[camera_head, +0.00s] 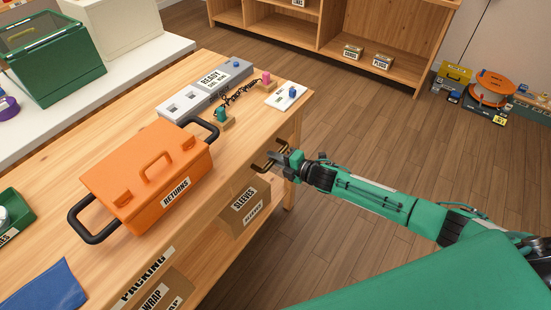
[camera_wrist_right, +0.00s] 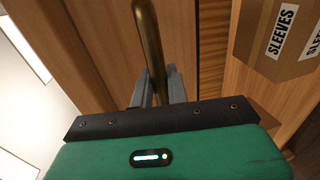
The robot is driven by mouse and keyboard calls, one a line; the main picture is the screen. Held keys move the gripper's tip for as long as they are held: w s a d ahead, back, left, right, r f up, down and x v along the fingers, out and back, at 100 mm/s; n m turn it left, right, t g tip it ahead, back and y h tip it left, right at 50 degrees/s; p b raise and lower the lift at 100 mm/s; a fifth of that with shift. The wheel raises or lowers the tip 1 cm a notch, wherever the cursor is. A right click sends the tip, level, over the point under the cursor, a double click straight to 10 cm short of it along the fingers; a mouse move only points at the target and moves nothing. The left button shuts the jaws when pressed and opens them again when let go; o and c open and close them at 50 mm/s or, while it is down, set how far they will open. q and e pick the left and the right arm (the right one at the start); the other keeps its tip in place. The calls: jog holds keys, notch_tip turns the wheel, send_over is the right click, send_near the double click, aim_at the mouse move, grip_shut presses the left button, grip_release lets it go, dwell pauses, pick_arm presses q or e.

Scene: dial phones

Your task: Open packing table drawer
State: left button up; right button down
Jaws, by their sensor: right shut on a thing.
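The packing table (camera_head: 212,235) is a wooden table running along the left of the head view. A brass bar handle (camera_head: 262,164) is on its front near the right corner, and it also shows as a thick brass bar in the right wrist view (camera_wrist_right: 149,42). My right gripper (camera_head: 284,162) is at this handle, shut on it, with its grey fingers on both sides of the bar in the wrist view (camera_wrist_right: 158,88). The drawer front behind the handle is partly hidden, and I see no clear gap around it. My left gripper is not in view.
An orange RETURNS box (camera_head: 148,178) with black handles stands on the tabletop. Cardboard SLEEVES boxes (camera_head: 243,205) sit on the shelf below the handle. Small phone parts and a READY board (camera_head: 215,80) lie near the table's far end.

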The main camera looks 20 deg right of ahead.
jog(key=shift+s+d, duration=0.2)
jog(key=shift+s, duration=0.05)
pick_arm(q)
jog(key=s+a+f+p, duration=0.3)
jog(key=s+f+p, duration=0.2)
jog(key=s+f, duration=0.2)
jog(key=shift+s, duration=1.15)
pick_arm(e)
jog(key=f+v, duration=0.3)
jog(key=v, duration=1)
jog(key=s+f+v, duration=0.1)
jog(key=f+v, duration=0.1)
jog(key=v, duration=1.1)
jog(key=shift+s+d+f, duration=0.3)
jog(key=shift+d, duration=0.25)
jog(key=c, duration=1.4)
grip_release()
jog(key=shift+c, duration=0.2)
